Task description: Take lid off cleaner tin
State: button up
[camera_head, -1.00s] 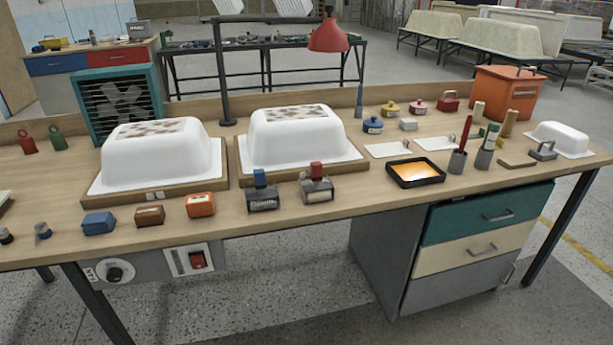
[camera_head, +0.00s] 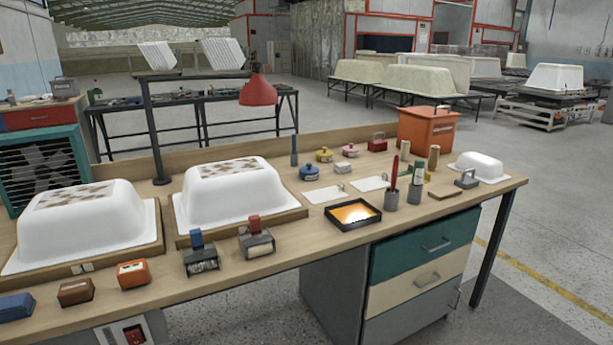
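Several small tins with knobbed lids stand at the back right of the workbench: a blue tin (camera_head: 309,173), a yellow tin (camera_head: 325,155) and a pink tin (camera_head: 350,151). Their lids appear to be on. A red tin or box with a handle (camera_head: 377,142) stands to their right. The labels are too small to read, so I cannot tell which is the cleaner tin. My gripper is not in view.
Two white bathtub shells (camera_head: 228,190) (camera_head: 85,222) stand on boards at the left. A black tray with orange content (camera_head: 353,214), upright tools in holders (camera_head: 392,197) and an orange box (camera_head: 426,131) are near the tins. A red lamp (camera_head: 258,91) overhangs the bench.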

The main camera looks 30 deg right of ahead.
aim_at(308, 170)
jog(key=i+l+u, duration=0.15)
jog(key=l, duration=0.7)
jog(key=i+l+u, duration=0.2)
jog(key=l, duration=0.65)
jog(key=i+l, duration=0.15)
jog(key=i+l+u, duration=0.1)
jog(key=l, duration=0.3)
jog(key=i, duration=1.15)
